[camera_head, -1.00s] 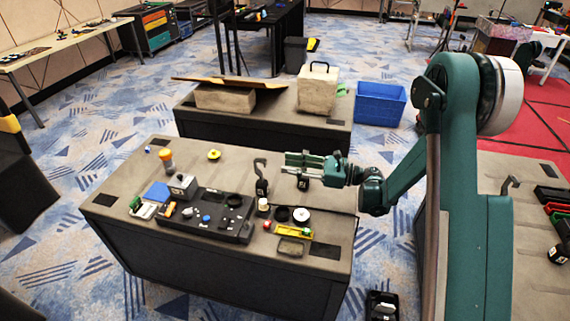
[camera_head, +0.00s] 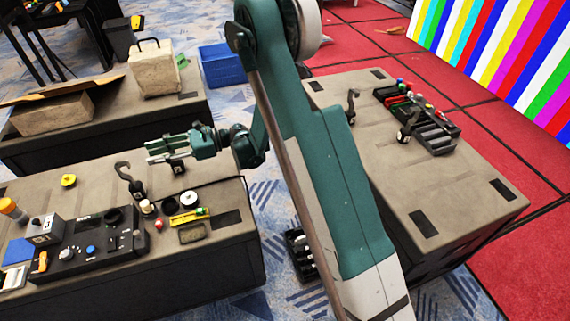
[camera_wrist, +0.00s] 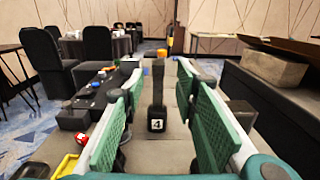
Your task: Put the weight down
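A small black weight with a white "4" label stands upright on the grey table (camera_head: 95,180). In the wrist view the weight (camera_wrist: 157,122) lies between my two green fingers, with visible gaps on both sides. In the head view the weight (camera_head: 177,166) shows just below my gripper (camera_head: 168,147). My gripper's fingers are spread apart, and it points left over the table. The weight's base looks to be on the tabletop; its contact there is not fully clear. A second black hooked piece (camera_head: 131,180) stands left of my gripper.
A black control panel (camera_head: 80,243), a yellow tool (camera_head: 188,216) and small round parts lie on the same table. Another grey table (camera_head: 440,175) at the right bears a black tray (camera_head: 433,132) and hooked pieces. A blue bin (camera_head: 220,65) stands behind.

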